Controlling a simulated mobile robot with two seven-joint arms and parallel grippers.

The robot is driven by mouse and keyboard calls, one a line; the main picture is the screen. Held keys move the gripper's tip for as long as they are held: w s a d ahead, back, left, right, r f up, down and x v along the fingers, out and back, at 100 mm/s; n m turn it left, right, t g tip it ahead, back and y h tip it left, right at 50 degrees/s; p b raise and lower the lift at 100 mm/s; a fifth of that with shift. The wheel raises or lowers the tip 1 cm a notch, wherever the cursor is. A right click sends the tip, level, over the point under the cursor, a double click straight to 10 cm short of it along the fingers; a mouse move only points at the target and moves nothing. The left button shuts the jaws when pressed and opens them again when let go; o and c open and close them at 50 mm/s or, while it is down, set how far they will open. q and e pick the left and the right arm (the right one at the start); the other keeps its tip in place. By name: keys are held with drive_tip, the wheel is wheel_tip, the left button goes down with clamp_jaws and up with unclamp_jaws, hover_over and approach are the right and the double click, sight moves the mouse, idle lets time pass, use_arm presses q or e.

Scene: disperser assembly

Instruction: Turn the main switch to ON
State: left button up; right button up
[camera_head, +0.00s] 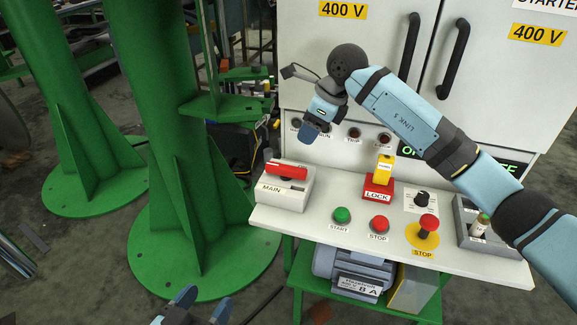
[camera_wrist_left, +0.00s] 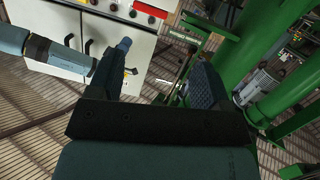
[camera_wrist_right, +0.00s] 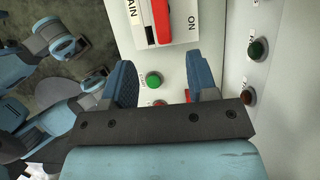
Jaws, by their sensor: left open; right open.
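The main switch (camera_head: 291,190) is a light grey box with a red handle (camera_head: 287,170), at the left end of the sloping control panel. In the right wrist view the red handle (camera_wrist_right: 161,20) lies beyond the fingertips, with an ON label (camera_wrist_right: 191,22) to its right and part of MAIN to its left. My right gripper (camera_head: 307,134) hangs above and slightly right of the switch, apart from it. In the right wrist view its fingers (camera_wrist_right: 165,78) are spread and empty. My left gripper (camera_head: 195,307) is open and empty, low in front of the panel.
A green START button (camera_head: 342,215), red STOP button (camera_head: 379,224), yellow-and-red LOCK piece (camera_head: 382,173), selector knob (camera_head: 421,199) and red emergency stop (camera_head: 428,223) sit right of the switch. Green columns (camera_head: 165,130) stand left. Cabinet doors (camera_head: 330,60) rise behind.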

sight(288, 167)
drive_tip(key=b+x, duration=0.3)
drive_tip(key=x, duration=1)
drive_tip(key=shift+d, duration=0.15)
use_arm(q)
wheel_tip(288, 167, up, 6)
drive_tip(key=d+t+h, duration=0.2)
drive_tip(key=shift+w+r+t, duration=0.15)
drive_tip(key=shift+t, duration=0.25)
use_arm(e)
drive_tip(key=shift+w+a+f, duration=0.1)
drive_tip(key=shift+a+f, duration=0.1)
drive_tip(key=shift+f, duration=0.2)
drive_tip(key=c, duration=0.9)
use_arm(q)
drive_tip(key=shift+d+f, duration=0.1)
drive_tip(key=shift+f, duration=0.2)
